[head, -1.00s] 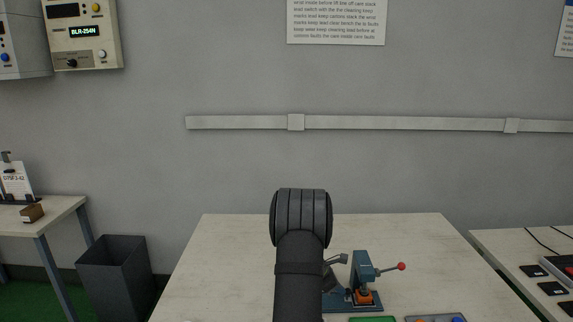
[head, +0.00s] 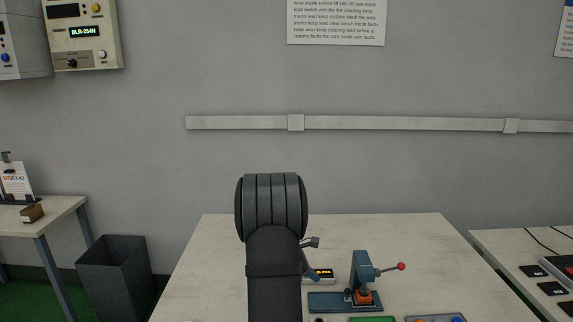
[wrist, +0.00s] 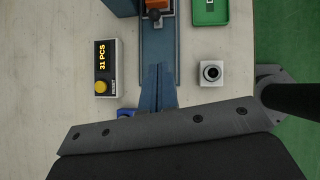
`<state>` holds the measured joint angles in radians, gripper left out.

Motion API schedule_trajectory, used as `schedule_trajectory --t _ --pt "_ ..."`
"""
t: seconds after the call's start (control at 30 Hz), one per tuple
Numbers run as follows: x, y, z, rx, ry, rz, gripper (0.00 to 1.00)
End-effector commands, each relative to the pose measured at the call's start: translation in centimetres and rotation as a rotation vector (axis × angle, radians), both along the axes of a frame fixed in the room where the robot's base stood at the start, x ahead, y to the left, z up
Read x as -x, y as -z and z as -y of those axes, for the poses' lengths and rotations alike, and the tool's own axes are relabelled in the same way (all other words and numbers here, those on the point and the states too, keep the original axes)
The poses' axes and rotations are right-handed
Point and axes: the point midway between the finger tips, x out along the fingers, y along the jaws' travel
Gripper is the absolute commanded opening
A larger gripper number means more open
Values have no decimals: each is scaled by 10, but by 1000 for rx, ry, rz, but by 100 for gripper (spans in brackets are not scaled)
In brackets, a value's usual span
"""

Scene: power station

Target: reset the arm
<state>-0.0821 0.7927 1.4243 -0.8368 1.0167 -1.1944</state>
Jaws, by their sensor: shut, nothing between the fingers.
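My arm rises from the bottom of the head view, and its dark rounded joint hides part of the bench. My gripper (wrist: 160,70) shows in the wrist view as two blue-grey fingers pressed together with only a thin seam between them. They hold nothing. The fingertips overlap the blue base of the bench press (wrist: 158,42) in that view; I cannot tell their height above it. In the head view, part of the gripper (head: 311,268) shows just right of my arm, left of the press (head: 361,268).
A counter (wrist: 109,68) reading 31 PCS, with a yellow reset button, lies left of the fingers. A small white block (wrist: 210,73) with a dark round top lies right. The press has a red-knobbed lever (head: 401,266). A green tray (wrist: 210,12) is nearby. The bench's back left is clear.

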Motion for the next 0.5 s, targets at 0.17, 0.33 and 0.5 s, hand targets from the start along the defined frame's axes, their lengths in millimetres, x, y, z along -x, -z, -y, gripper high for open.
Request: schedule_trajectory --t 0.17,0.33,0.5 --pt "-4 31 25 0 3 -5 0" --pt "-8 58 47 0 4 -5 0" --pt "-14 72 76 -1 7 -2 0"
